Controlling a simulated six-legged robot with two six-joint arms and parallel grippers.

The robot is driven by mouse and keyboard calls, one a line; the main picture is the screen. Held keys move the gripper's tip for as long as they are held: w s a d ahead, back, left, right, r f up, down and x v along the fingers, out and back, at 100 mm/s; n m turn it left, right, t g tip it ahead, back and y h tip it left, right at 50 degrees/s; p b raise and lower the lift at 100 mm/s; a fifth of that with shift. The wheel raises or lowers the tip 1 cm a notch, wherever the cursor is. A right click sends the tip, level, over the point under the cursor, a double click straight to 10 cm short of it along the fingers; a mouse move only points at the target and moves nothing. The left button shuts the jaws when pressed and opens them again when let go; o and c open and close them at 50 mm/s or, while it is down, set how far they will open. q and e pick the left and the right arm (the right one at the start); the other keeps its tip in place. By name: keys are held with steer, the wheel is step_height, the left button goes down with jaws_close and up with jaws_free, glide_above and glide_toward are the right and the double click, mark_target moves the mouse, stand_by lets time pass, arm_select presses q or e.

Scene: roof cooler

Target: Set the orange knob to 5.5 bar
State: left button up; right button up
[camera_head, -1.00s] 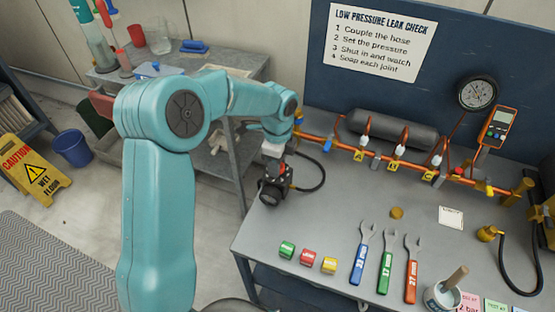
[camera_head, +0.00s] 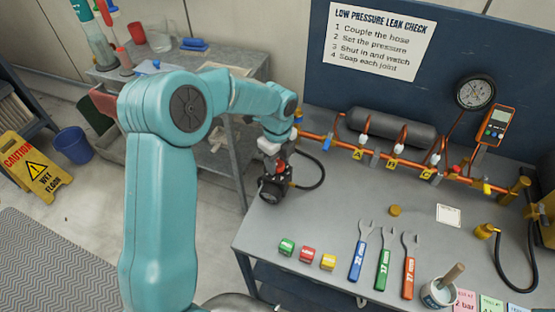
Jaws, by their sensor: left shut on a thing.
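A black regulator-like device (camera_head: 275,187) stands at the left edge of the grey bench. A hose runs from it toward the orange pipe. My left gripper (camera_head: 274,162) reaches down from my teal arm onto the top of this device and is shut there. A small red-orange bit, seemingly the orange knob (camera_head: 281,167), shows at the jaws; the rest is hidden by the gripper. A round dial gauge (camera_head: 475,92) stands at the back right, too small to read. My right gripper is not in view.
The grey bench (camera_head: 325,215) holds colored blocks (camera_head: 307,254), several wrenches (camera_head: 384,257) and a cup (camera_head: 439,290). An orange pipe (camera_head: 345,143) with valves and a dark cylinder (camera_head: 392,128) spans the back. A handheld meter (camera_head: 496,124) stands right. A side table is behind my arm.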

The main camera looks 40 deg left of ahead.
mark_target(278, 164)
arm_select(q)
steer(key=shift+w+r, duration=0.15)
steer(key=shift+r, duration=0.05)
steer(key=o, duration=1.1)
steer(key=shift+c, duration=0.2)
steer(key=shift+f, duration=0.1)
step_height(278, 164, up, 16)
steer(key=shift+r, duration=0.2)
